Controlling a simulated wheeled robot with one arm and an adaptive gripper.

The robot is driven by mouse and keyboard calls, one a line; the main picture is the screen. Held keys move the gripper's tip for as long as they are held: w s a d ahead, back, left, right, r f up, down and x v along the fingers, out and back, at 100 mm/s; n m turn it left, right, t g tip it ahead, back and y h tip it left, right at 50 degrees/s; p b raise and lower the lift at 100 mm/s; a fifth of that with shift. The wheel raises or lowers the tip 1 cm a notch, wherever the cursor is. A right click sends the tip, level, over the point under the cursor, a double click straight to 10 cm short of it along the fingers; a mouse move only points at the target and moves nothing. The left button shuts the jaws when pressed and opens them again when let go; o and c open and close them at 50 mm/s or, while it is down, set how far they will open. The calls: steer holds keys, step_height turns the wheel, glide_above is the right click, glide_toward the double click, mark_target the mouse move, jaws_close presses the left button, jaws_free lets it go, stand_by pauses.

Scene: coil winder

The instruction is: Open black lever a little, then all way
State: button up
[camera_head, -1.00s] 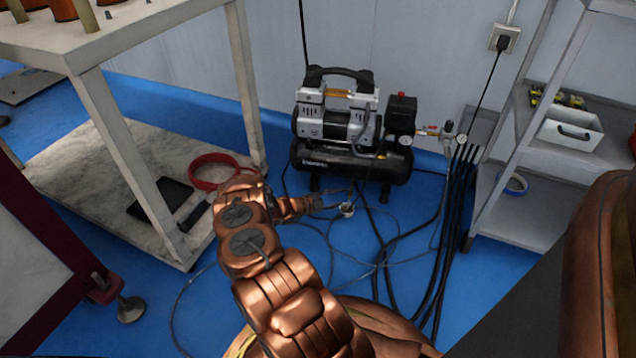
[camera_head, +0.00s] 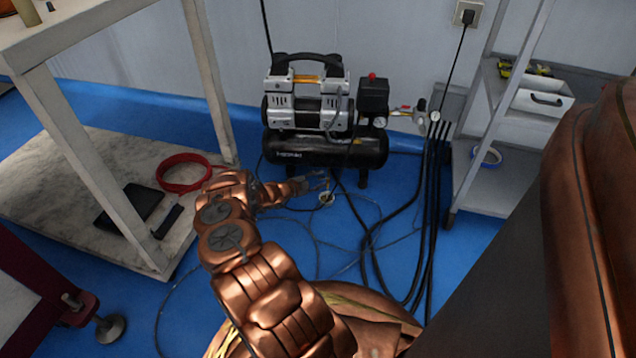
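A black and silver air compressor (camera_head: 322,147) stands on the blue floor against the wall. A black pressure box with a red knob (camera_head: 373,95) sits at its right end. Brass and grey fittings with a gauge (camera_head: 412,112) reach out to the right from it. I cannot make out a black lever for certain at this size. My copper-coloured arm reaches forward from the bottom. My gripper (camera_head: 321,184) is small in view, low in front of the compressor and apart from the fittings. Its thin fingers look spread, with nothing visible held between them.
Black hoses (camera_head: 432,215) hang from the fittings to the floor, and thin cables lie around my arm. A white table (camera_head: 130,150) with a red ring (camera_head: 184,172) on its lower shelf stands left. A grey shelf rack (camera_head: 500,195) stands right.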

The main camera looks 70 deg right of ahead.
steer(key=shift+c, duration=0.2)
jaws_close()
steer(key=shift+r+p, duration=0.25)
steer(key=shift+p, duration=0.6)
steer(key=shift+s+n+t+p, duration=0.1)
steer(key=shift+n+t+p, duration=0.2)
steer(key=shift+t+p, duration=0.15)
steer(key=p, duration=0.1)
steer(key=n+t+p, duration=0.1)
steer(key=p, duration=0.1)
steer(key=shift+s+a+t+h, duration=0.2)
steer(key=shift+s+t+h, duration=0.05)
steer(key=shift+h, duration=0.15)
steer(key=shift+s+a+f+n+t+h+p, duration=0.1)
steer(key=shift+s+a+n+t+h+p, duration=0.15)
steer(key=shift+n+t+p, duration=0.55)
steer(key=shift+s+f+n+t+h+p, duration=0.15)
steer(key=shift+s+n+t+p, duration=0.3)
steer(key=shift+n+t, duration=0.55)
steer(key=shift+s+n+t+p, duration=0.15)
steer(key=shift+n+t+p, duration=0.25)
steer(key=shift+t, duration=0.3)
steer(key=shift+s+n+t+p, duration=0.2)
steer(key=shift+n+t, duration=0.3)
steer(key=shift+t, duration=0.2)
steer(key=shift+n+t, duration=0.4)
steer(key=shift+t, duration=0.2)
